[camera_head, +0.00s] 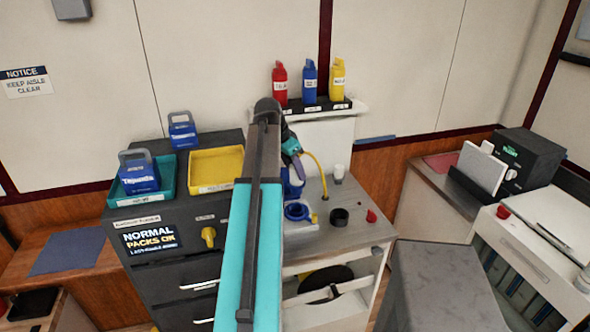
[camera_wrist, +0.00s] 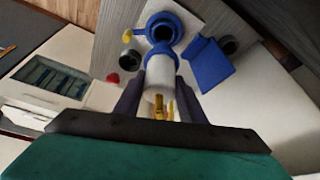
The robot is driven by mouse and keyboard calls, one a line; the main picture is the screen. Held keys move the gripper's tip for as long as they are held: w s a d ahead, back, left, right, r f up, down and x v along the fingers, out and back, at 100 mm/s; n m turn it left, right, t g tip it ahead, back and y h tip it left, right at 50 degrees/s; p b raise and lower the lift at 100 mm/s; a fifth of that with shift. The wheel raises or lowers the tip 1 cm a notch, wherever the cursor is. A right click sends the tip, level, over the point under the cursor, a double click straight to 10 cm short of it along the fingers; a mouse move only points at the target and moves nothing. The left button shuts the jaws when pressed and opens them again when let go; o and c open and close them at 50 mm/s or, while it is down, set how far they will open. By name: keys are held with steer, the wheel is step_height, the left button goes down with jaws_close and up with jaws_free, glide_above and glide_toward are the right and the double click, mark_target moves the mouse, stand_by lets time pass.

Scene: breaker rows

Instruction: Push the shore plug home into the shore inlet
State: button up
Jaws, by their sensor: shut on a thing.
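The shore plug (camera_wrist: 161,74), white with a blue collar, is held between the two dark fingers of my gripper (camera_wrist: 160,82). In the head view, my gripper (camera_head: 291,153) is partly hidden by my own arm, and the blue of the plug (camera_head: 293,184) shows below it. The shore inlet (camera_wrist: 163,28) is a blue ring with a dark opening on a pale plate, and a blue flap (camera_wrist: 207,66) stands beside it. The inlet (camera_head: 297,211) lies just below the plug in the head view. The collar overlaps the ring's near edge in the wrist view; I cannot tell whether they touch.
A yellow cable (camera_head: 319,170) arcs from near the gripper to the counter (camera_head: 350,236). A black cup-like ring (camera_head: 339,216), a red piece (camera_head: 371,215) and a white cup (camera_head: 339,173) stand around the inlet.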

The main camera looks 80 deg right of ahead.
mark_target(295, 186)
steer(key=shift+r, duration=0.1)
steer(key=shift+f+b, duration=1.35)
steer(key=shift+f, duration=1.7)
steer(key=shift+p, duration=0.4)
steer(key=shift+f+b, duration=0.3)
steer(key=shift+f, duration=0.25)
stand_by(0.7)
steer(key=shift+r, duration=0.25)
stand_by(0.8)
steer(key=shift+f+p, duration=0.15)
steer(key=shift+p, duration=0.2)
stand_by(1.8)
